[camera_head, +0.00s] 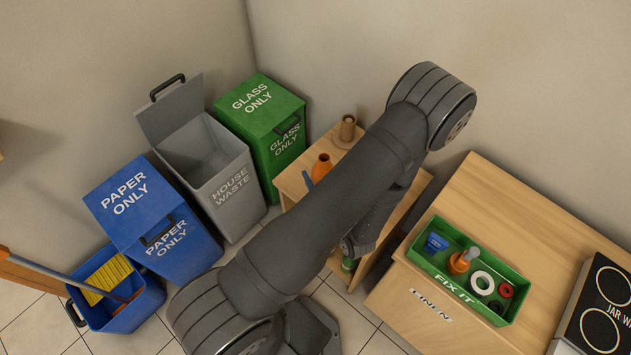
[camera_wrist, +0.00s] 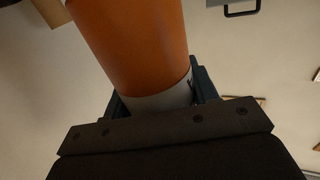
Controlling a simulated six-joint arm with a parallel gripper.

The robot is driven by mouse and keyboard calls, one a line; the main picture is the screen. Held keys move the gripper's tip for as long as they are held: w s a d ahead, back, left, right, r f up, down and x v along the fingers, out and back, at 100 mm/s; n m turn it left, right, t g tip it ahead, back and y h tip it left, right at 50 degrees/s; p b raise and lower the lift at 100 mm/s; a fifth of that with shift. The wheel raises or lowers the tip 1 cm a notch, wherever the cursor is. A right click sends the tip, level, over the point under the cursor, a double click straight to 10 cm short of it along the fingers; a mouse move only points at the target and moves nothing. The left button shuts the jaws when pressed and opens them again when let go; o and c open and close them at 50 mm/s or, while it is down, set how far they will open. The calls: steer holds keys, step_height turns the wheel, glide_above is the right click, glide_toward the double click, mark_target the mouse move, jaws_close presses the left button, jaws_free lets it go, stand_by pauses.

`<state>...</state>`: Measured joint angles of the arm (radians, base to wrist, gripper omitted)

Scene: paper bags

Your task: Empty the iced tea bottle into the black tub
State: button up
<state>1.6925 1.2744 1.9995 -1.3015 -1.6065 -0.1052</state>
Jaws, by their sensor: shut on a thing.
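My gripper (camera_wrist: 160,98) is shut on an orange cylindrical thing with a pale band at its lower end, probably the iced tea bottle (camera_wrist: 135,40). Its dark fingers are on both sides of the pale band. The far end of the thing runs out of the wrist view at the top. In the head view an orange bottle shape (camera_head: 322,167) shows just past my arm, with a small blue piece beside it. I cannot tell for sure that it is the same thing. My arm hides the gripper there. I see no black tub in either view.
Blue paper bin (camera_head: 140,205), open grey house waste bin (camera_head: 222,175) and green glass bin (camera_head: 262,110) stand at the left. A wooden stand (camera_head: 292,183) is partly behind my arm. A cabinet at right holds a green FIX IT tray (camera_head: 432,262) and a hob (camera_head: 603,310).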

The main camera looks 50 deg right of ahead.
steer(key=w+a+r, duration=0.2)
steer(key=a+r, duration=0.1)
steer(key=a, duration=0.2)
steer(key=shift+a+r, duration=0.2)
steer(key=shift+r, duration=0.2)
steer(key=shift+w, duration=0.15)
stand_by(0.5)
steer(key=w+a+f+n+y, duration=0.1)
steer(key=w+a, duration=0.3)
steer(key=w, duration=0.3)
steer(key=w+a+n+t+y, duration=0.1)
steer(key=w+a, duration=0.2)
steer(key=w, duration=0.5)
steer(key=w+a+f+n+y, duration=0.1)
steer(key=w+a+y, duration=0.1)
steer(key=w+a, duration=0.35)
steer(key=w+a+n+y, duration=0.1)
steer(key=w+a, duration=0.4)
steer(key=a, duration=0.5)
steer(key=w+a+y, duration=0.1)
steer(key=w+a, duration=0.4)
steer(key=a, duration=0.5)
steer(key=shift+w+a+r+n+y, duration=0.25)
steer(key=shift+w+a+n+y, duration=0.1)
steer(key=shift+a+n+y, duration=0.05)
